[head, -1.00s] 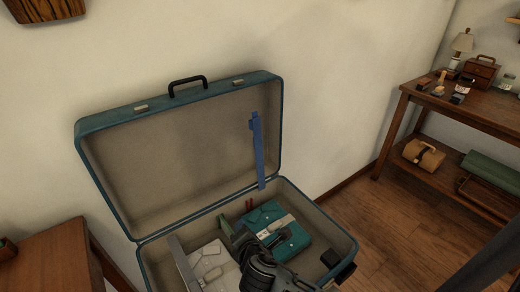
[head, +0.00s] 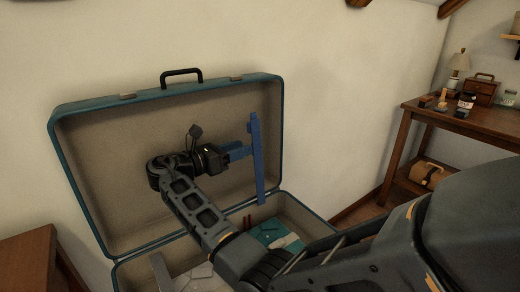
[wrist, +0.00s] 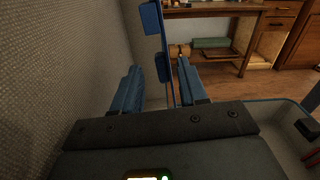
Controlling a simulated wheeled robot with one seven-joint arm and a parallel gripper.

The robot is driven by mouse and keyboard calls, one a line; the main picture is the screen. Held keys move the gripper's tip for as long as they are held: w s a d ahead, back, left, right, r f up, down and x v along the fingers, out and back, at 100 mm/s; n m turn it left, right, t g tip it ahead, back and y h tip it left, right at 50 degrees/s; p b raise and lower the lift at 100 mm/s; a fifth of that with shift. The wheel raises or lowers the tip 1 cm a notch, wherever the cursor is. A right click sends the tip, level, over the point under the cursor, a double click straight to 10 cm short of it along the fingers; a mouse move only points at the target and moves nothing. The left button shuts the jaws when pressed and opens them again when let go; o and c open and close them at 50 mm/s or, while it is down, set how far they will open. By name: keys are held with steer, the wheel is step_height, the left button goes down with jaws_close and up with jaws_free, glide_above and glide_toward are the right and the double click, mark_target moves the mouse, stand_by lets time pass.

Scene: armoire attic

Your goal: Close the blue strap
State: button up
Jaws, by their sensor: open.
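The blue strap (head: 258,170) hangs upright along the right side of the open suitcase lid (head: 120,150). In the wrist view the strap (wrist: 152,18) runs down the middle, in line with the gap between my fingers. My gripper (head: 248,150) is in front of the lid's inside, pointing right, with its blue fingertips at the strap's upper part. In the wrist view my gripper (wrist: 160,68) has its fingers apart, one on each side of the strap. I cannot tell whether either finger touches it. My arm hides part of the suitcase base.
The suitcase base holds a teal folded item (head: 272,232) and a white folded item (head: 198,278). A wooden table (head: 480,122) with small objects stands at the right. A wooden surface (head: 28,262) is at lower left. The wall is close behind the lid.

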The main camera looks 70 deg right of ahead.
mark_target(260, 142)
steer(key=b+x, duration=0.1)
steer(key=x, duration=0.6)
steer(key=shift+s+d, duration=0.2)
steer(key=shift+d, duration=0.1)
jaws_close()
stand_by(0.4)
